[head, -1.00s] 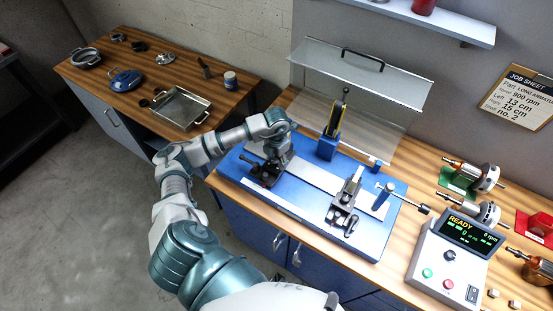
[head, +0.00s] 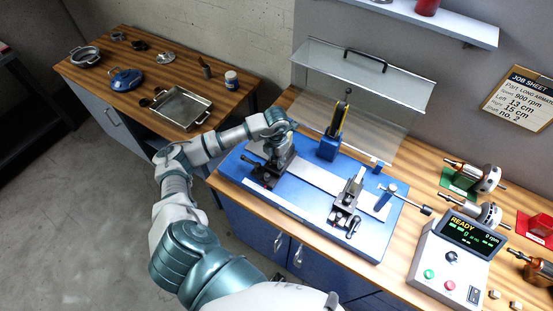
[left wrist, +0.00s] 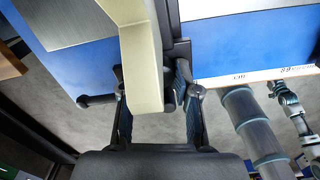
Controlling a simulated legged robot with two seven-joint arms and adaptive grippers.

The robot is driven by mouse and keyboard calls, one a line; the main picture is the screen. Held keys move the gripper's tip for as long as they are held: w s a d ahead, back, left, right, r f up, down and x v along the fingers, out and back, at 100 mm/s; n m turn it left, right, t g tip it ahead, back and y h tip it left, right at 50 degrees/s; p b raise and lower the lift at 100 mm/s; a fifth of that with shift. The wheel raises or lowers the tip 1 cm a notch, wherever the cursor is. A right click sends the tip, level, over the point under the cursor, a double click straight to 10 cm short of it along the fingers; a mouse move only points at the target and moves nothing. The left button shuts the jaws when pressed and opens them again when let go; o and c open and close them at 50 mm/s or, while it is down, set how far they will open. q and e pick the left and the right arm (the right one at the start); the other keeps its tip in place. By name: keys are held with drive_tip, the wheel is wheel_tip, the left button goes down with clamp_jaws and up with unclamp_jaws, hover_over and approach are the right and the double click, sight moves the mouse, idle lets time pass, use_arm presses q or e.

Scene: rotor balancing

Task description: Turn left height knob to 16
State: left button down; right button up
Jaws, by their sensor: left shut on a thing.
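The left support stand (head: 266,170) is a dark upright at the left end of the blue balancing machine (head: 310,215). My left gripper (head: 281,141) is at the top of this stand, with the wrist above it. In the left wrist view, its two dark fingers (left wrist: 158,88) close in around a cream-coloured post (left wrist: 141,60) that hides part of the grip. The gripper is shut on the left height knob, which is mostly hidden by the fingers and post. I cannot read a height scale. My right gripper is not in view.
The right support stand (head: 346,205) is on the same bed. A clear guard (head: 355,85) is raised behind it. The control box (head: 455,255) reads READY and 0 rpm. Rotors lie at the right. A job sheet (head: 520,98) hangs on the wall. A side table (head: 150,65) holds a metal tray.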

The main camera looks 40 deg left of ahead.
sight(276, 160)
use_arm(q)
drive_tip(key=shift+s+f, duration=0.1)
drive_tip(key=shift+f, duration=0.05)
idle(0.5)
drive_tip(key=c, duration=0.8)
unclamp_jaws()
drive_tip(key=shift+c, duration=0.2)
wheel_tip(276, 160, up, 12)
drive_tip(key=shift+a, duration=0.1)
